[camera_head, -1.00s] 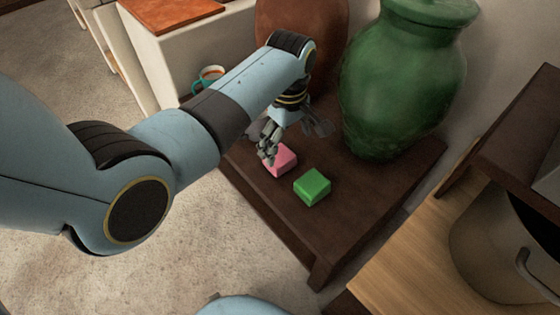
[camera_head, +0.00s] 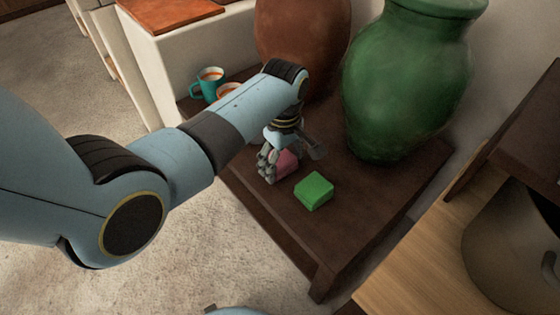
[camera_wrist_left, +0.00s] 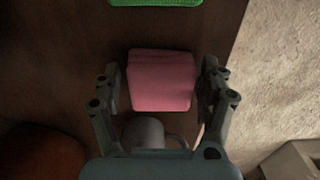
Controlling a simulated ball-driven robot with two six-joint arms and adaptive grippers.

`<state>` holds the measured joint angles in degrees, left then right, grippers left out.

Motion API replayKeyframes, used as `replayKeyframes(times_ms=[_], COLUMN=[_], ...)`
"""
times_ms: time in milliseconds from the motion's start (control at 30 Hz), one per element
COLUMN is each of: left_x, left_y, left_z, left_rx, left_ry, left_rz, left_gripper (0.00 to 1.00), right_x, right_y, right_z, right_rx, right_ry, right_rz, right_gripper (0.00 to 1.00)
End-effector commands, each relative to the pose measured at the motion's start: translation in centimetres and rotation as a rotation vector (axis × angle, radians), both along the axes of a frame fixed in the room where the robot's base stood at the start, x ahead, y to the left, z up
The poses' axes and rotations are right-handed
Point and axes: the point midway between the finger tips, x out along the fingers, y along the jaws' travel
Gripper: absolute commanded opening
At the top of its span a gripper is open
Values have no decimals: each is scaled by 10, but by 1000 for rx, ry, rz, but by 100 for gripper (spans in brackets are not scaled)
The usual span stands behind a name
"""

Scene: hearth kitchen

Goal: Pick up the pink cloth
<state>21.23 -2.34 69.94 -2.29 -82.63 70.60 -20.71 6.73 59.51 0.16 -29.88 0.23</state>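The pink cloth (camera_head: 286,163) is a small folded block on the dark wooden table, partly hidden by my left gripper (camera_head: 292,166) in the head view. In the left wrist view the cloth (camera_wrist_left: 161,80) lies between the two fingers of the left gripper (camera_wrist_left: 162,88). One finger is on each side, with a narrow gap to the cloth, so the gripper is open. The fingers are low, around the cloth. My right gripper is not in view.
A green folded cloth (camera_head: 314,191) lies close to the pink one. A large green vase (camera_head: 405,85) and a brown vase (camera_head: 300,40) stand behind. Teal mugs (camera_head: 209,85) stand at the table's far left. In the wrist view, a grey mug (camera_wrist_left: 145,133) is near the gripper.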

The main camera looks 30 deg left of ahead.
Motion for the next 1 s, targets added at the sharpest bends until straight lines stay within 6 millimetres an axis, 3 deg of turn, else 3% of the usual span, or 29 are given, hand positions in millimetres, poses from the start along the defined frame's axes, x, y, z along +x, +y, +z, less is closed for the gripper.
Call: replayKeyframes(times_ms=[33, 233, 567, 767, 900, 1000], left_x=[0, 0, 0, 1, 2, 2], left_y=[0, 0, 0, 0, 0, 0], left_z=[0, 0, 5, 31, 68, 85], left_rx=[0, 0, 0, 0, -1, 0], left_ry=[0, 0, -1, -4, -7, -5], left_rz=[0, 0, 0, 0, 0, 0], left_gripper=[67, 41, 39, 39, 39, 39], right_x=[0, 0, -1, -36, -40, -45], right_y=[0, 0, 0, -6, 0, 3], right_z=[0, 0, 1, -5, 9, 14], right_rx=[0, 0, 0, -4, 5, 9], right_ry=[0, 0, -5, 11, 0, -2], right_rz=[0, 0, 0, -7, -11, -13], right_gripper=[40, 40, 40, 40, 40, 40])
